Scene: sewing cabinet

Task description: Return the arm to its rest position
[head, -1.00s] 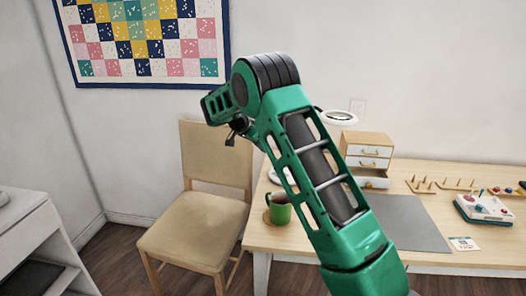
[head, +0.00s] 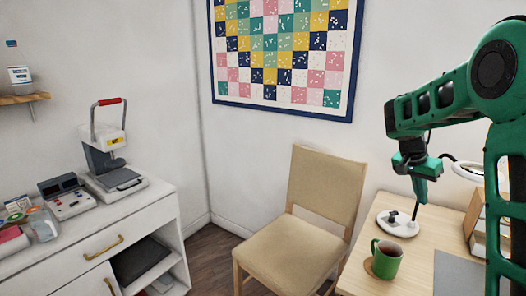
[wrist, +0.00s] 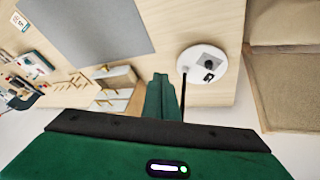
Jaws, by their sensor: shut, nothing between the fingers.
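My green arm reaches in from the right edge in the head view. My gripper (head: 421,192) points down over the table, with its narrow fingers together and nothing between them. Its tip is above the round white lamp base (head: 398,224) and behind the green mug; I cannot tell the exact height. In the wrist view my gripper's closed fingers (wrist: 161,95) show beside the lamp base (wrist: 203,64).
A wooden table (head: 352,274) holds a green mug (head: 386,258) on a coaster, a grey mat (head: 458,275) and a small drawer unit (head: 478,235). A beige chair (head: 290,245) stands left of it. A white cabinet (head: 110,230) with devices is at left.

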